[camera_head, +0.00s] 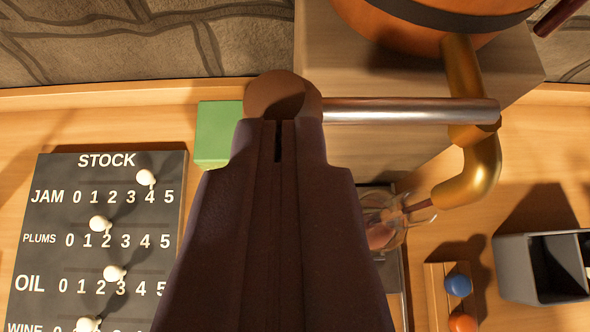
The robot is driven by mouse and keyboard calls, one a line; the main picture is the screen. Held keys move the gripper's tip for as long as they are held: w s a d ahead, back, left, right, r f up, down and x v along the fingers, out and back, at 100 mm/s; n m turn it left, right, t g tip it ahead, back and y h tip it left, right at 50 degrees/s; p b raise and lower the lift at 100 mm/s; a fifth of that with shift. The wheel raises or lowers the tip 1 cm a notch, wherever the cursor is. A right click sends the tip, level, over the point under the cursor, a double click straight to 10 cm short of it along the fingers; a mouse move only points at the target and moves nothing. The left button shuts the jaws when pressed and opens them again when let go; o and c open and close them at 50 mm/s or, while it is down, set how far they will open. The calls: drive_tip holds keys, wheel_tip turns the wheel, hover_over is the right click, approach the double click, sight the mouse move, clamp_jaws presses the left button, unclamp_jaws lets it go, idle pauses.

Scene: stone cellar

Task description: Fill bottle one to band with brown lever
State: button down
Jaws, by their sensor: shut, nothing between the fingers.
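The brown lever knob (284,96) sits at the left end of a silver rod (410,111) that runs to the brass tap (470,165). My gripper (278,135) is shut and empty, its tips at the near side of the knob, seemingly touching it. A clear glass bottle (399,214) stands under the spout, partly hidden by my gripper. A thin reddish-brown streak, perhaps liquid, shows between spout and bottle, and something reddish shows inside the bottle. I cannot make out a band or the fill level.
An orange barrel (430,22) rests on a wooden block (380,150) above the tap. A green block (215,132) is left of the knob. A dark stock board (95,240) with white pegs lies left. Blue (458,285) and orange (462,322) balls and a grey box (515,268) stand right.

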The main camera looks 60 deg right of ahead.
drive_tip(key=shift+w+f+n+g+h+p, duration=0.1)
drive_tip(key=shift+f+n+g+h+p, duration=0.4)
drive_tip(key=shift+f+p, duration=0.4)
drive_tip(key=shift+r, duration=0.2)
drive_tip(key=shift+r+p, duration=0.75)
drive_tip(key=shift+p, duration=0.1)
